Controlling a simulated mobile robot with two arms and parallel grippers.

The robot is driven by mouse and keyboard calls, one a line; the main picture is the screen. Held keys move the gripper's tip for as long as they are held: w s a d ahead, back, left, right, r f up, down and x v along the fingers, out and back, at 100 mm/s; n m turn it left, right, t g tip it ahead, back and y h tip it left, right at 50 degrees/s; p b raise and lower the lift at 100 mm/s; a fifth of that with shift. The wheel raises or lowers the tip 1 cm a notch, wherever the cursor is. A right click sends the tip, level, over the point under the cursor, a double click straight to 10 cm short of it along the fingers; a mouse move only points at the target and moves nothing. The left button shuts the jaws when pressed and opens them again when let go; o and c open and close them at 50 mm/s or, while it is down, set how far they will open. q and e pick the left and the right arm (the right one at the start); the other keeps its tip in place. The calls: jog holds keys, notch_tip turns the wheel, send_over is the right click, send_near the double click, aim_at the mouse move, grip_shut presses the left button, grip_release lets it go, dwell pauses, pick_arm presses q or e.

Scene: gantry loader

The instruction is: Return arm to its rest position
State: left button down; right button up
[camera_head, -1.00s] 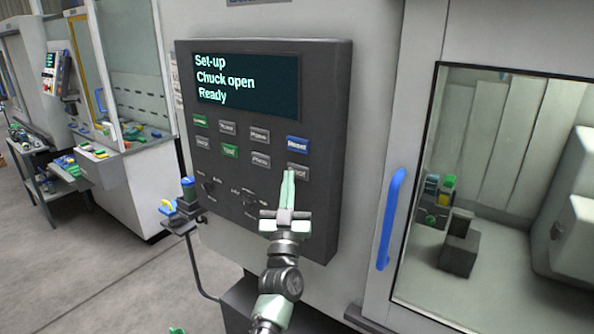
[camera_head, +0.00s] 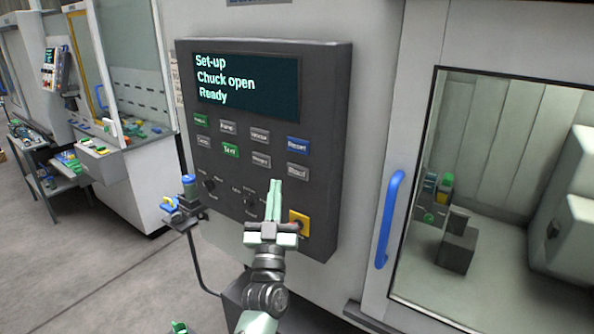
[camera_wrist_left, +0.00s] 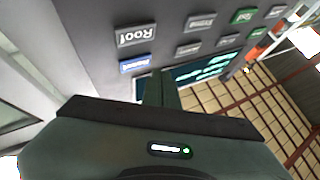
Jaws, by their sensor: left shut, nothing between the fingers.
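My left gripper (camera_head: 274,186) is shut and empty in front of the lower part of a dark control panel (camera_head: 325,120). Its pale green fingers point up and lie together below the button rows. In the left wrist view, the shut fingers (camera_wrist_left: 160,85) stand in front of the panel near the blue button (camera_wrist_left: 139,64). The panel screen (camera_head: 245,82) reads "Set-up, Chuck open, Ready". I cannot tell whether the fingertips touch the panel. My right gripper is not in view.
A machine door with a blue handle (camera_head: 390,218) and window stands to the right. A yellow square with a knob (camera_head: 300,222) sits just right of my gripper. A small stand with a blue-capped bottle (camera_head: 189,186) is at the left. Open floor (camera_head: 95,270) lies lower left.

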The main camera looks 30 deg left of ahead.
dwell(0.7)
pick_arm(q)
jog(key=s+d+f+m+g+h, duration=0.35)
jog(key=d+f+h, duration=0.3)
jog(key=f, duration=0.35)
jog(key=s+d+f+m+g+h, duration=0.35)
jog(key=d+f+h, duration=0.25)
jog(key=d+f, duration=0.3)
jog(key=s+d+f+g, duration=0.1)
jog(key=s+f+g, duration=0.5)
jog(key=s, duration=0.6)
jog(key=s+f+g, duration=0.6)
jog(key=s, duration=0.7)
notch_tip(320, 180, down, 30)
jog(key=s+g+b, duration=0.1)
jog(key=b, duration=0.3)
jog(key=s+a+f+b, duration=0.1)
jog(key=s+f+b, duration=0.1)
jog(key=s+f, duration=0.6)
jog(key=s+a+f+g+y+b, duration=0.1)
jog(key=s+f, duration=0.8)
jog(key=f, duration=0.3)
jog(key=shift+s+a+f+m+b, duration=0.25)
jog(key=shift+a+m+b, duration=0.1)
jog(key=shift+a+m, duration=0.05)
